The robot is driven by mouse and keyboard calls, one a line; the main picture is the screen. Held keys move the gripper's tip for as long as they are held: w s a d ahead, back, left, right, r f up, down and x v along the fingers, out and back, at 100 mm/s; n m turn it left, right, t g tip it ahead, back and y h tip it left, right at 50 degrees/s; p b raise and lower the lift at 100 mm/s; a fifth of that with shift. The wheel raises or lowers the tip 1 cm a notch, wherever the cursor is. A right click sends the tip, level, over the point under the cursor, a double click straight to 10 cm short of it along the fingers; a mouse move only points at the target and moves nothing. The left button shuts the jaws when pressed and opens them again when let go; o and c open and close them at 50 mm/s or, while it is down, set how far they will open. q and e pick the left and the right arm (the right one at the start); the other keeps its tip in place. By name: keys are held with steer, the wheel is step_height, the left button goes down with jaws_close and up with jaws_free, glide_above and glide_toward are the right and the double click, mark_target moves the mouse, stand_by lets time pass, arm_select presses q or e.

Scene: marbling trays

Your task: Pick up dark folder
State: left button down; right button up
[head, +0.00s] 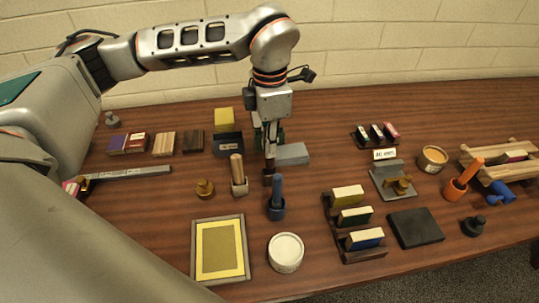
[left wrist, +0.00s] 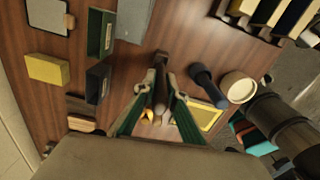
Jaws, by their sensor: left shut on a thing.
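My left gripper (head: 269,150) points down above the middle of the table. My right gripper is not in view.
A grey block (head: 292,154) stands just right of the gripper. A dark labelled box (head: 228,146) is to the left.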

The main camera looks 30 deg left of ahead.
mark_target(265, 130)
arm_select(q)
step_height(265, 130, up, 15)
steer(key=shift+f, duration=0.15)
stand_by(1.0)
steer(key=shift+f, duration=0.1)
